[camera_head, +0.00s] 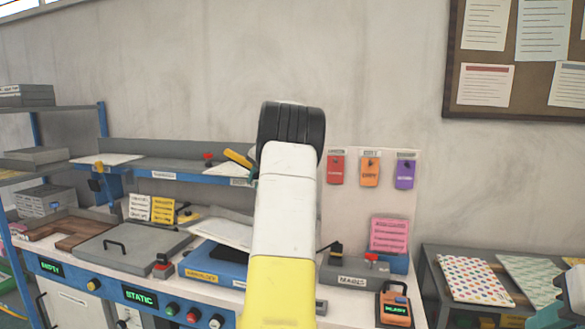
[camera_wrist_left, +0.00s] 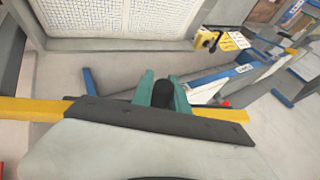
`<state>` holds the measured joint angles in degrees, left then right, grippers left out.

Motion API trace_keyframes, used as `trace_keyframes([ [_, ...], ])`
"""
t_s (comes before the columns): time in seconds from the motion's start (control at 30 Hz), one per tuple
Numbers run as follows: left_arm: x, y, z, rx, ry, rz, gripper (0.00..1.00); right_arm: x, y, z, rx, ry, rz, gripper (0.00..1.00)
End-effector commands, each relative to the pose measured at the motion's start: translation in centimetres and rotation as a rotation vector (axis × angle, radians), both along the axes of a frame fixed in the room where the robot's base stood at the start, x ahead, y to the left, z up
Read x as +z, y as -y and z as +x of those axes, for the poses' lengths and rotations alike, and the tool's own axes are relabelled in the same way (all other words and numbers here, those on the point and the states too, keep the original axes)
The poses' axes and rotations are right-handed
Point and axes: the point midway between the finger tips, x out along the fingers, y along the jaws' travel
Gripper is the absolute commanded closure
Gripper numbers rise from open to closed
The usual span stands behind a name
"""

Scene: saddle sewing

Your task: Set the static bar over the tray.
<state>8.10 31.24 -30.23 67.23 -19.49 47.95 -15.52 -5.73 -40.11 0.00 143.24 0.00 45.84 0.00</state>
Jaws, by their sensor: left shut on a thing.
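The static bar, yellow at its ends with a dark grey middle, crosses the left wrist view (camera_wrist_left: 150,119). My left gripper (camera_wrist_left: 163,95) has its teal fingers shut on the bar's black knob. In the head view, a yellow end of the bar (camera_head: 237,158) shows beside my raised white and yellow arm, which hides the rest. A teal part of my left gripper (camera_head: 253,175) shows there too. A blue tray-like unit (camera_head: 205,268) with a yellow label sits on the bench, partly behind my arm. I cannot tell whether it is the tray. My right gripper (camera_head: 550,312) shows partly at the lower right edge.
A grey lidded box (camera_head: 130,247) stands left on the bench, above a panel with a STATIC display (camera_head: 140,297). A shelf (camera_head: 165,174) runs behind. A pegboard with coloured tags (camera_head: 370,168) stands right of my arm. A side table (camera_head: 440,262) holds patterned sheets.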

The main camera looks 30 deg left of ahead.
Motion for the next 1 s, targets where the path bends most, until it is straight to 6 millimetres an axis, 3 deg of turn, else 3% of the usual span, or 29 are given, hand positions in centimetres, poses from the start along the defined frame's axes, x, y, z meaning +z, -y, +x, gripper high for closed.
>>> trace_keyframes([
  [0.2, -3.9, -1.1, -0.4, 0.008, 0.043, -0.184, 1.00, 0.0, 0.0, 0.0, 0.000, 0.000, 0.000, 0.64],
  [0.5, -7.6, -1.0, -0.3, 0.006, 0.084, -0.358, 1.00, 0.0, 0.0, 0.0, 0.000, 0.000, 0.000, 0.64],
  [1.0, -9.4, -0.7, -0.2, 0.003, 0.102, -0.438, 1.00, 0.0, 0.0, 0.0, 0.000, 0.000, 0.000, 0.64],
])
